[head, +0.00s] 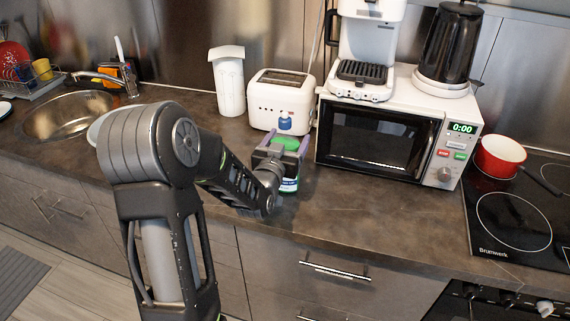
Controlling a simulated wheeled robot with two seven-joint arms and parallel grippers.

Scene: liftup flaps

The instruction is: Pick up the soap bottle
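The soap bottle (289,184) is upright on the counter in front of the toaster, with a blue cap, a green body and a white-and-blue label low down. My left arm comes in from the left and hides much of the bottle. My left gripper (286,142) is at the bottle, with a finger on either side of its upper body. Whether the fingers press on it cannot be made out. The bottle's base looks level with the countertop. My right gripper is not in view.
A white toaster (281,98) stands just behind the bottle, with a white canister (228,82) to its left. A microwave (380,138) carrying a coffee machine and kettle stands to the right. The sink (70,116) is far left. Counter (335,215) in front of the microwave is clear.

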